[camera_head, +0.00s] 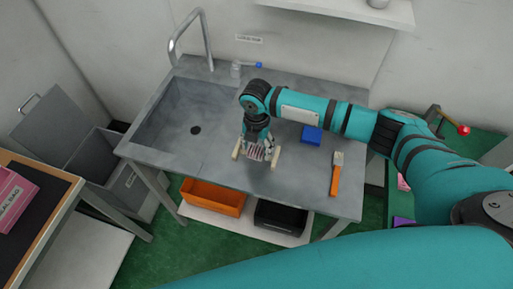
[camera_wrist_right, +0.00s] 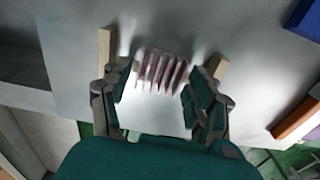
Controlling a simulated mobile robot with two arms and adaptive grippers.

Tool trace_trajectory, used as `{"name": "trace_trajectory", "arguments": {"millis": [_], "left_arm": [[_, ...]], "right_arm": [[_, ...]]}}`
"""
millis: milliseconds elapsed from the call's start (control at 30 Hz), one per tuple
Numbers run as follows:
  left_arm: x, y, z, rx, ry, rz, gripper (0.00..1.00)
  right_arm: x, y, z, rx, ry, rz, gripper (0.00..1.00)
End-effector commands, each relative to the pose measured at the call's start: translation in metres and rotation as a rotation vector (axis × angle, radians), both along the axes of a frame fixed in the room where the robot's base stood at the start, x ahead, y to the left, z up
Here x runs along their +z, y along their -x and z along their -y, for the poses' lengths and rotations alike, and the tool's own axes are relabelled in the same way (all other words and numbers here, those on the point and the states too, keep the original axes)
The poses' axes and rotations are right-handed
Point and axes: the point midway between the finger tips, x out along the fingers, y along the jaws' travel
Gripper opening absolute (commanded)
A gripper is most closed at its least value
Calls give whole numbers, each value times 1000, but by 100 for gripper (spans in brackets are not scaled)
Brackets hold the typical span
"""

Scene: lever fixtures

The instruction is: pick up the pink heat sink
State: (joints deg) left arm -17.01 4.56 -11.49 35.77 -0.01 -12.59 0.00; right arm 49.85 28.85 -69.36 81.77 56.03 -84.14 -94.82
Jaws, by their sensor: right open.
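The pink heat sink (camera_wrist_right: 162,72), a finned block, lies on the grey metal counter between two pale wooden bars. My right gripper (camera_wrist_right: 160,85) is open over it, with one finger on each side of the fins and gaps visible in the wrist view. In the head view the heat sink (camera_head: 255,153) shows partly below my right gripper (camera_head: 257,148). The left wooden bar (camera_wrist_right: 106,50) and the right wooden bar (camera_wrist_right: 218,68) stand just outside the fingers. My left gripper is not in the head view.
A sink basin (camera_head: 190,120) with a tall faucet (camera_head: 205,40) takes up the counter's left. A blue box (camera_head: 311,135) and an orange-handled brush (camera_head: 335,178) lie to the right. An orange bin (camera_head: 213,197) and a black bin (camera_head: 282,217) stand below the counter.

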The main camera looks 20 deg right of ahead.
Motion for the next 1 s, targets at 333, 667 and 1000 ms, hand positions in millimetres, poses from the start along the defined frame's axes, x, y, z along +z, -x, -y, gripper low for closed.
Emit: {"name": "trace_trajectory", "arguments": {"millis": [333, 667, 1000], "left_arm": [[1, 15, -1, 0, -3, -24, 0], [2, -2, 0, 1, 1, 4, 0], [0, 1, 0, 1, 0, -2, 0]], "right_arm": [[-12, 0, 0, 1, 0, 1, 60], [-11, 0, 0, 1, 1, 1, 18], [-9, 0, 0, 1, 0, 1, 15]]}}
